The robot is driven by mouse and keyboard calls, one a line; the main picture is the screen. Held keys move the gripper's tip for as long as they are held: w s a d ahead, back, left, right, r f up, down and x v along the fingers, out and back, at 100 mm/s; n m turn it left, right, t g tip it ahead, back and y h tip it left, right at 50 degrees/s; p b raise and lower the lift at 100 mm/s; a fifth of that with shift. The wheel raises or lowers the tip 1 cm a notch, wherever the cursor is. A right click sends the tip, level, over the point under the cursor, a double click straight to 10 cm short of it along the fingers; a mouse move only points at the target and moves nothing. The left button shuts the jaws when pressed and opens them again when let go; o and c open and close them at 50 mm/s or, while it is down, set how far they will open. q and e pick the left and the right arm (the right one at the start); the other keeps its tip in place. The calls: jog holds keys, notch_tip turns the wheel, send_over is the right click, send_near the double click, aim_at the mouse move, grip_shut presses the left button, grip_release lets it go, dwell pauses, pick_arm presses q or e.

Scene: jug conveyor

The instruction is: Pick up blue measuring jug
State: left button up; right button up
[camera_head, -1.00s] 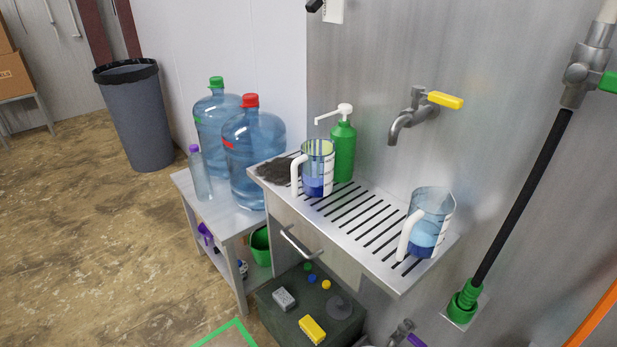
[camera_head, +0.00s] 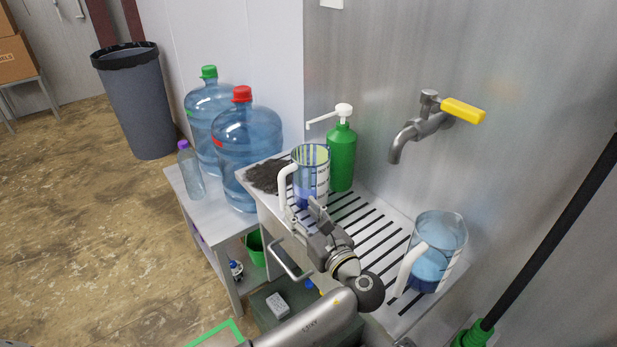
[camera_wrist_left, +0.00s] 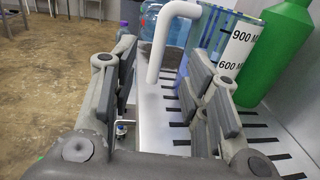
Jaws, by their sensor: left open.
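Two clear measuring jugs with blue in them and white handles stand on the slotted metal shelf (camera_head: 375,240). The left measuring jug (camera_head: 312,172) is beside the green pump bottle; the right measuring jug (camera_head: 437,250) is near the shelf's right end. My left gripper (camera_head: 306,214) is open in front of the left jug, close to its handle. In the left wrist view, the left jug's white handle (camera_wrist_left: 172,40) shows between the open fingers (camera_wrist_left: 163,72). The jug body (camera_wrist_left: 222,38) is behind, partly hidden by the right finger. My right gripper is out of view.
The green pump bottle (camera_head: 341,158) stands right behind the left jug. A tap (camera_head: 415,130) with a yellow lever juts from the wall above the shelf. Large water bottles (camera_head: 246,150) stand on a low table at the left. A dark patch (camera_head: 266,176) lies at the shelf's left end.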

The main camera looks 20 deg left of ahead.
aim_at(284, 189)
pick_arm(q)
jog(key=p+x, duration=0.1)
jog(key=x, duration=0.5)
jog(key=p+x, duration=0.1)
jog(key=x, duration=0.2)
jog(key=shift+r+p, duration=0.3)
jog(key=shift+w+a, duration=0.25)
jog(key=shift+a, duration=0.05)
jog(key=shift+w+a+f, duration=0.1)
jog(key=shift+f, duration=0.05)
jog(key=shift+c, duration=2.2)
grip_shut()
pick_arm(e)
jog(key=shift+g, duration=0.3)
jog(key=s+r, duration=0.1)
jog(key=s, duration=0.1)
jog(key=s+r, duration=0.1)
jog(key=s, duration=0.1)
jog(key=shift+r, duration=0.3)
